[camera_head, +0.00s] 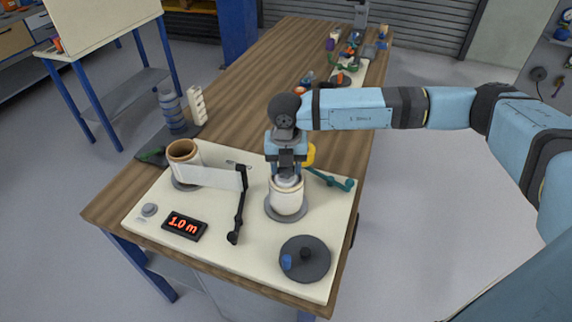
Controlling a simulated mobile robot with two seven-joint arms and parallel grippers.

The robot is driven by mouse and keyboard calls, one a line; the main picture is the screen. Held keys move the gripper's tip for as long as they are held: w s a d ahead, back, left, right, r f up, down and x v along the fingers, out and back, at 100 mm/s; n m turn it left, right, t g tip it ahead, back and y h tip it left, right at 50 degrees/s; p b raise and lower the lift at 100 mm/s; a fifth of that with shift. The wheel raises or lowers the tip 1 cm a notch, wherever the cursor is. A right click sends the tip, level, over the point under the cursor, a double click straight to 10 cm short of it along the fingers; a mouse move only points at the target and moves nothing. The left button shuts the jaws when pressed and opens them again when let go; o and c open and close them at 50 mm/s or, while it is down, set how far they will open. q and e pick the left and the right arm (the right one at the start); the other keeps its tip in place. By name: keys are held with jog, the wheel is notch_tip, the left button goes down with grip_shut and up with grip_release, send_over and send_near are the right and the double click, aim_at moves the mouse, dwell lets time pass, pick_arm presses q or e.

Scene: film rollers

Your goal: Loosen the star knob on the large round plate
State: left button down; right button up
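A large round dark grey plate (318,264) lies at the front right corner of the cream board. A small black knob (305,253) stands at its middle, and a blue peg (286,262) stands near its left edge. The knob's star shape is too small to make out. My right gripper (287,177) points down at the top of a white roll (288,199), behind the plate and apart from it. The fingertips are small and overlap the roll's top, so I cannot tell whether they grip anything. My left gripper is not in view.
The cream board (200,258) lies on a wooden bench (234,92). A brown-cored roll (184,152) feeds white film (212,177) toward a black arm (239,207). A display (185,226) reads 1.0 m. A green-handled lever (335,182) lies right of the white roll.

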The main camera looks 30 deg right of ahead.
jog(key=shift+c, duration=0.9)
